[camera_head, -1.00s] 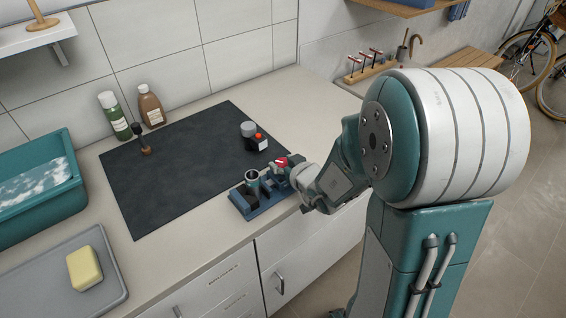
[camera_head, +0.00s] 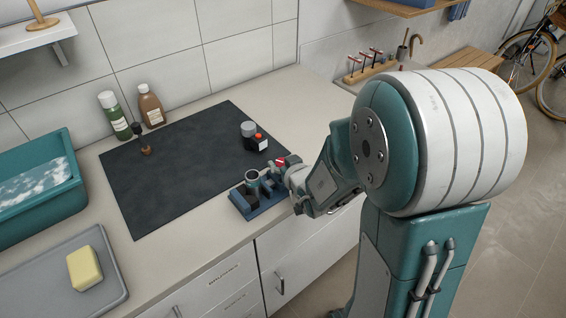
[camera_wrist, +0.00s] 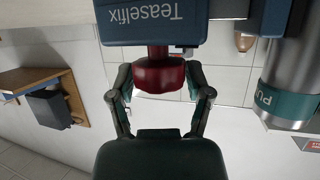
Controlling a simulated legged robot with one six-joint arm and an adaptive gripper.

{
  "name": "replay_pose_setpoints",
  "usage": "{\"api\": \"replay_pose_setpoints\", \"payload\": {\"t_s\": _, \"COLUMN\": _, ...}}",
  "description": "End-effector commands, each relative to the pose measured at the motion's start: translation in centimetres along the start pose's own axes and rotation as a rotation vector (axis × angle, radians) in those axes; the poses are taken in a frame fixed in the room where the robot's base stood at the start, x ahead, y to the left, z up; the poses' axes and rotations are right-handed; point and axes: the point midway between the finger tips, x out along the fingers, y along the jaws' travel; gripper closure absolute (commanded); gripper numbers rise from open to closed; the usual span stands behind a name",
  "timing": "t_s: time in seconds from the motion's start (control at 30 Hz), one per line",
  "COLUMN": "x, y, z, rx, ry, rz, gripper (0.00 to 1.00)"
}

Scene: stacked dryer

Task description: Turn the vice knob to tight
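The blue vice (camera_head: 259,204) stands near the front edge of the counter, on the right side of the dark mat. A metal cylinder (camera_head: 252,177) stands upright at it. The vice body (camera_wrist: 150,27) fills the top of the wrist view with the upside-down word "Teaselfix". Its red knob (camera_wrist: 158,76) hangs between my fingers. My gripper (camera_wrist: 160,80) has one finger on each side of the knob, and the tips appear to touch it. In the head view my gripper (camera_head: 283,170) is at the vice's right end and partly hides the knob.
A green bottle (camera_head: 116,117) and a brown bottle (camera_head: 151,107) are at the wall. A teal basin (camera_head: 60,212) and yellow sponge (camera_head: 84,267) are left.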

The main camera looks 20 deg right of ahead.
Motion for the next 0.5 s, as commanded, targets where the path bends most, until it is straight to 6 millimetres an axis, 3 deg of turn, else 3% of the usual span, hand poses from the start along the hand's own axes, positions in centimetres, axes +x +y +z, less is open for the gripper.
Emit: {"api": "replay_pose_setpoints", "payload": {"t_s": 0.5, "x": -0.16, "y": 0.02, "z": -0.36, "rx": 0.000, "ry": 0.001, "rz": 0.000, "gripper": 0.08}}
